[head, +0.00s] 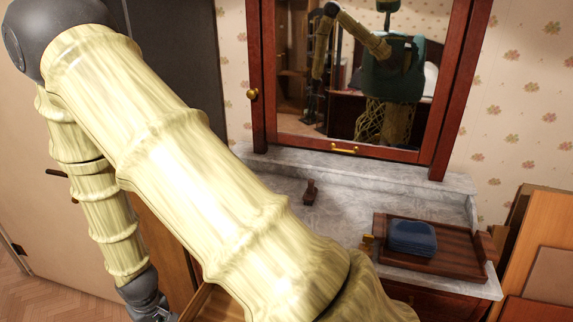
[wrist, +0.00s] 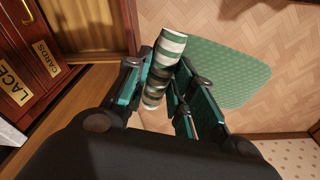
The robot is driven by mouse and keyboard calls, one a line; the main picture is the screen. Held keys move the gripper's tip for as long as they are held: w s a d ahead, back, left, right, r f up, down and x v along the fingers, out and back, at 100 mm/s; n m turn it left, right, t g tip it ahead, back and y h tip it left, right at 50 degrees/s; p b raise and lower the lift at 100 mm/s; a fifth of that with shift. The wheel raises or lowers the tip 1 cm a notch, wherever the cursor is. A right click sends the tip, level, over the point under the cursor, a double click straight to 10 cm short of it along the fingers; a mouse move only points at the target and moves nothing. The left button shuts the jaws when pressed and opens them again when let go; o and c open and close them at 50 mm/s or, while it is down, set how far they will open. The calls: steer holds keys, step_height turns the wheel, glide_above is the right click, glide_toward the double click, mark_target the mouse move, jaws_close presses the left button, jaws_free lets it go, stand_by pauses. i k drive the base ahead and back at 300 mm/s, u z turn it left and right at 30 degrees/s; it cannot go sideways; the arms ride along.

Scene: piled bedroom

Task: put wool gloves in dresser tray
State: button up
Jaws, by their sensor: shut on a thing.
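My gripper (wrist: 162,82) is shut on a roll with green, dark and pale stripes (wrist: 172,45), upright between the fingers in the wrist view. I cannot tell for sure whether this roll is the wool gloves. The wooden dresser tray (head: 452,268) lies on the right end of the marble dresser top. A folded dark blue cloth item (head: 412,237) is in it. My gripper is away from the tray, low beside the dresser.
A small brown object (head: 310,192) stands on the marble top (head: 275,180), left of the tray. A mirror (head: 350,75) rises behind. The wrist view shows drawers labelled LACE and CARDS (wrist: 22,85) and a green mat (wrist: 220,65) on the floor. Boards lean at the right (head: 540,240).

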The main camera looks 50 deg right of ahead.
mark_target(454, 252)
steer(key=u, duration=0.95)
steer(key=k, duration=1.05)
steer(key=z, duration=2.8)
